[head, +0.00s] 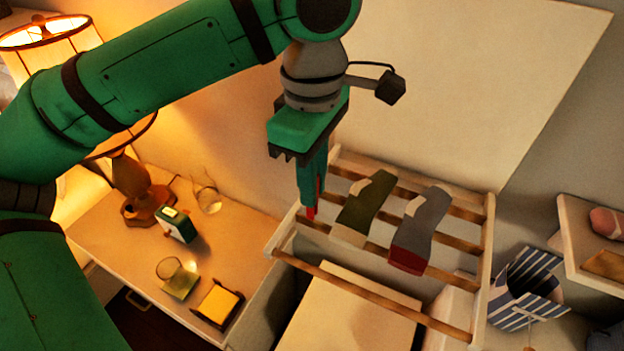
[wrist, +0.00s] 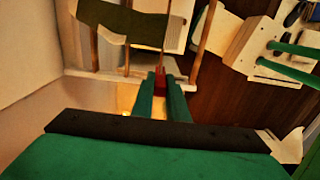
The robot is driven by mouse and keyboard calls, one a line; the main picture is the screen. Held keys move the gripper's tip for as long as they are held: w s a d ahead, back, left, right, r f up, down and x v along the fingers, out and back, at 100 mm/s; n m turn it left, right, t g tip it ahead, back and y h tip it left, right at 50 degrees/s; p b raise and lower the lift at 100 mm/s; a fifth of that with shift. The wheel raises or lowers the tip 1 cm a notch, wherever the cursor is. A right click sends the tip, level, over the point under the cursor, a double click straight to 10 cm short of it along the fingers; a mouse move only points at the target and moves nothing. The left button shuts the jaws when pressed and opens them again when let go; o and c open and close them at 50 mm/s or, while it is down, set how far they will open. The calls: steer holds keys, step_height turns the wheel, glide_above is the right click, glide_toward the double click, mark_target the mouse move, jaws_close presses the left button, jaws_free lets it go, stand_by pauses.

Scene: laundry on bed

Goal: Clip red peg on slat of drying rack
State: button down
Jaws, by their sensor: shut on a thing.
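The red peg (head: 312,210) is held between the fingertips of my gripper (head: 313,192), which is shut on it and points down. The drying rack (head: 287,229) has a pale frame and several wooden slats. The peg is at the rack's left end, by a slat (head: 320,226). In the wrist view, the peg (wrist: 160,80) shows between my green fingers (wrist: 160,95), close to the slat's end near the frame. I cannot tell whether the peg touches or straddles the slat.
An olive sock (head: 362,208) and a grey sock with a red end (head: 420,230) hang over the slats right of my gripper. A nightstand (head: 125,250) with a lamp (head: 130,175), clock (head: 177,225) and glasses stands left. A striped bag (head: 525,290) is at right.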

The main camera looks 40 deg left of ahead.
steer(key=shift+f, duration=2.9)
stand_by(0.4)
steer(key=c, duration=1.7)
jaws_free()
steer(key=shift+o, duration=0.2)
steer(key=shift+r, duration=0.15)
step_height(320, 180, up, 11)
steer(key=shift+f, duration=0.2)
